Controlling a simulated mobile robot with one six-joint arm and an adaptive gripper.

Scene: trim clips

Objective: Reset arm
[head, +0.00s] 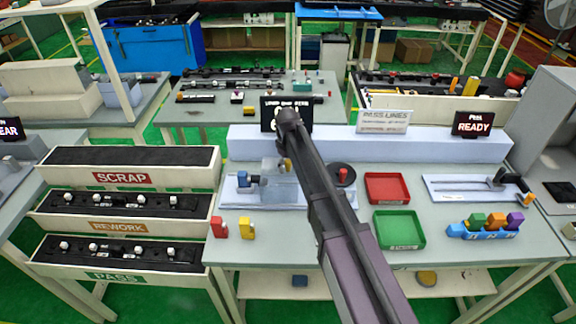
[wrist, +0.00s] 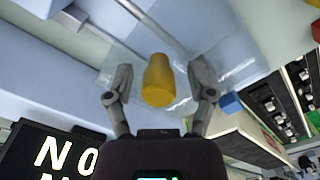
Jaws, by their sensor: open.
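My arm reaches across the grey worktable (head: 290,255) in the head view and hides most of my gripper. In the wrist view my gripper (wrist: 160,72) is open, with a finger on each side. A yellow piece (wrist: 158,80) shows between the fingers, with a gap on both sides. A clear panel (wrist: 185,100) lies behind it. In the head view a small yellow piece (head: 287,165) shows beside my arm's far end, above a clear block (head: 277,183). I cannot tell whether it rests on anything.
A red tray (head: 387,188) and a green tray (head: 399,230) lie right of my arm. Red (head: 218,227) and yellow (head: 246,228) pieces stand at the front left. A blue holder (head: 486,231) with coloured blocks sits right. Labelled bins (head: 125,178) stand left. A dark sign (wrist: 60,150) is close by.

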